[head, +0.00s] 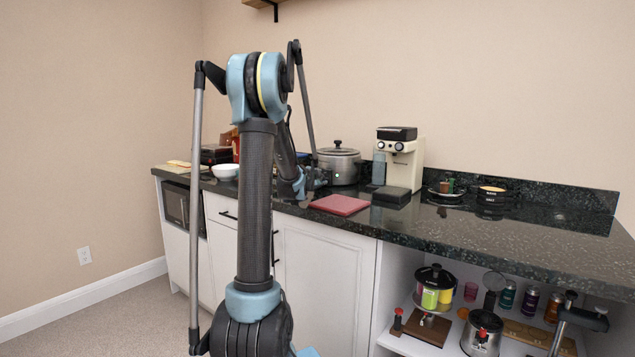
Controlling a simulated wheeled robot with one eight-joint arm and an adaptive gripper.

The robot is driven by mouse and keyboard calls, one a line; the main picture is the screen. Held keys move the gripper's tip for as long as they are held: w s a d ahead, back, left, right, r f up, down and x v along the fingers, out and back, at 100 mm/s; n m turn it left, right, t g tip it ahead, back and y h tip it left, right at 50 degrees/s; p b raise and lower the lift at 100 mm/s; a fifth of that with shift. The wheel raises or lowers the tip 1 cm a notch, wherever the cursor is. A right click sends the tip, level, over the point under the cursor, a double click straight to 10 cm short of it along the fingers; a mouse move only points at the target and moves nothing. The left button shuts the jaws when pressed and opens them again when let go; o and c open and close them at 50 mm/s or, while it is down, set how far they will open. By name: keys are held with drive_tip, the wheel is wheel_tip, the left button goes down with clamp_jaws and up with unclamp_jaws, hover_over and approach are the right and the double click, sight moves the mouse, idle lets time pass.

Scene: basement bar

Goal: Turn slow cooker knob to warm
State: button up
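The slow cooker (340,164) stands on the dark counter behind and to the right of my arm. It is a silver pot with a lid and a black lid knob, and a small green light shows on its front. Its control knob is too small or too hidden to make out. My gripper (309,190) is low over the counter, just left of the cooker's front. It is partly hidden by my own arm, so I cannot tell whether it is open or touching the cooker.
A red board (341,205) and a black box (391,196) lie near the counter's front edge. A cream coffee machine (401,160) stands right of the cooker. A white bowl (225,171) is at left. The counter (480,235) is clear at front right.

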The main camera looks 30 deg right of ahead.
drive_tip(key=shift+w+d, duration=0.1)
drive_tip(key=shift+d, duration=0.05)
drive_tip(key=c, duration=0.8)
drive_tip(key=shift+o, duration=0.2)
drive_tip(key=n+g, duration=0.2)
drive_tip(key=n, duration=0.2)
drive_tip(key=shift+w+r+g, duration=0.15)
drive_tip(key=shift+w+g, duration=0.1)
drive_tip(key=shift+g, duration=0.15)
drive_tip(key=n+g, duration=0.1)
drive_tip(key=n, duration=0.1)
drive_tip(key=n+g+h, duration=0.1)
drive_tip(key=n, duration=0.1)
drive_tip(key=shift+w+a+r+g, duration=0.1)
drive_tip(key=shift+w+a+g, duration=0.15)
drive_tip(key=shift+w+g, duration=0.05)
drive_tip(key=n+g, duration=0.1)
drive_tip(key=n, duration=0.1)
drive_tip(key=n+g+h, duration=0.1)
drive_tip(key=n, duration=0.1)
drive_tip(key=shift+w+a+g, duration=0.15)
drive_tip(key=shift+w+g, duration=0.15)
drive_tip(key=shift+w, duration=0.05)
drive_tip(key=n, duration=0.1)
drive_tip(key=n+g+h, duration=0.1)
drive_tip(key=n, duration=0.1)
drive_tip(key=n+h, duration=0.1)
drive_tip(key=shift+w+a+f+n+g, duration=0.1)
drive_tip(key=shift+w+f+n+g, duration=0.05)
drive_tip(key=shift+f+n+g, duration=0.2)
